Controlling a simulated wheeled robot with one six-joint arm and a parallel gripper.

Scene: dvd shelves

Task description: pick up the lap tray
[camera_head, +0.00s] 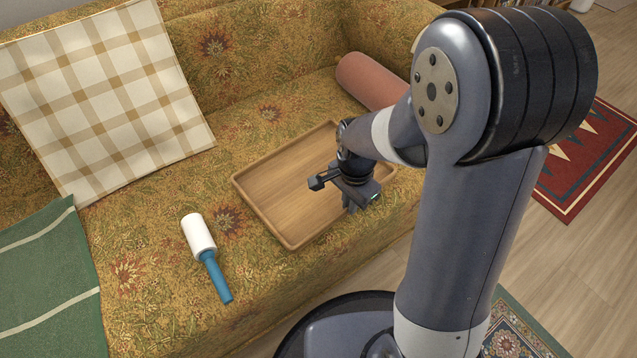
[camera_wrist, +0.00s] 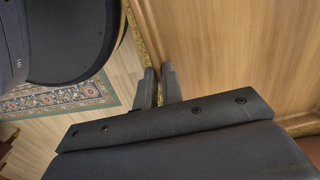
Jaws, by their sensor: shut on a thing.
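The lap tray (camera_head: 275,190) is a rectangular wooden tray with a low raised rim, lying on the sofa seat near its front edge. My gripper (camera_head: 346,193) is over the tray's front right side, and my arm hides part of that side in the head view. In the wrist view my gripper (camera_wrist: 160,84) has its two fingers close together at the tray's rim, with the wooden tray floor (camera_wrist: 235,50) beside them. It is shut on the rim. The exact contact at the fingertips is hard to see.
A lint roller (camera_head: 205,250) with a blue handle lies left of the tray. A checked cushion (camera_head: 100,90), a green striped cloth (camera_head: 50,290) and a pinkish bolster (camera_head: 370,80) are on the sofa (camera_head: 270,110). Rugs (camera_head: 590,165) lie on the wooden floor.

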